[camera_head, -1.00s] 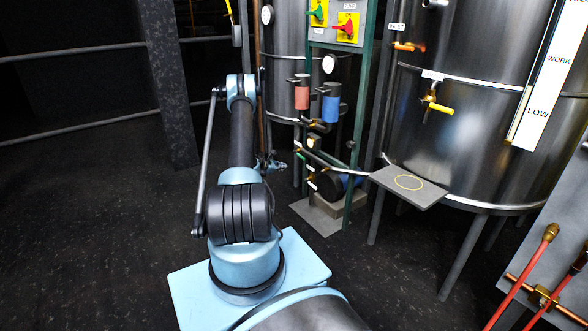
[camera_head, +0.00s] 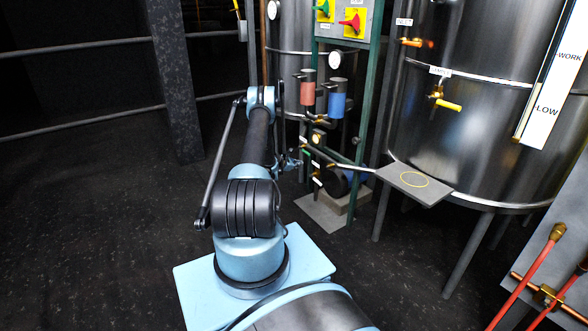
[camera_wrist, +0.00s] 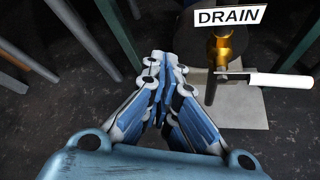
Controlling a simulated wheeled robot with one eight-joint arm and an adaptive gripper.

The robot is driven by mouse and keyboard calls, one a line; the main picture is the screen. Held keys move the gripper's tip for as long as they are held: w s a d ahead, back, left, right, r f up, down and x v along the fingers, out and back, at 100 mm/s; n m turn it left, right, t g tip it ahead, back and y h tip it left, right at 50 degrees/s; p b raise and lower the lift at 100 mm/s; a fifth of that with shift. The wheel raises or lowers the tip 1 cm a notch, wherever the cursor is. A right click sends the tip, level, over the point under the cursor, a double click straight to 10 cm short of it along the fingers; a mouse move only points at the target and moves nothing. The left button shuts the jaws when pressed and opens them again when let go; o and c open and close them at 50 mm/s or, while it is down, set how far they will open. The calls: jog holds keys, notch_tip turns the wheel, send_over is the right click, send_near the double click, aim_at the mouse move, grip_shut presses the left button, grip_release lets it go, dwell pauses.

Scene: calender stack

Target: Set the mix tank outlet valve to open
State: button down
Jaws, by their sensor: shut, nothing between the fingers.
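My gripper (camera_wrist: 166,62) is shut and empty in the wrist view, its fingertips pointing away from the camera. To the right of the fingertips and apart from them is a brass valve (camera_wrist: 224,48) with a white lever handle (camera_wrist: 266,82) pointing right. In the head view my gripper (camera_head: 293,163) is small, just left of the pipework with several small labelled valves (camera_head: 316,138). Their labels are too small to read, so I cannot tell which is the mix tank outlet valve.
A green-framed skid (camera_head: 364,125) carries a red cylinder (camera_head: 307,92) and a blue cylinder (camera_head: 337,104). Right of it stands a large steel tank (camera_head: 480,130) with a yellow-handled tap (camera_head: 447,105). A grey shelf (camera_head: 432,196) juts out below. Dark floor (camera_head: 90,230) at left is clear.

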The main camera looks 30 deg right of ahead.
jog(key=shift+s+d+r, duration=0.15)
jog(key=shift+s+r, duration=0.15)
jog(key=shift+r, duration=0.4)
jog(key=shift+s+d+r, duration=0.15)
jog(key=shift+s+r, duration=0.15)
jog(key=shift+r, duration=0.4)
jog(key=r, duration=0.1)
jog(key=s+r+n+g, duration=0.1)
jog(key=r+n+g, duration=0.1)
jog(key=shift+s, duration=0.25)
jog(key=a+r, duration=0.1)
jog(key=a, duration=0.8)
jog(key=shift+s+a+r, duration=0.15)
jog(key=shift+s, duration=0.2)
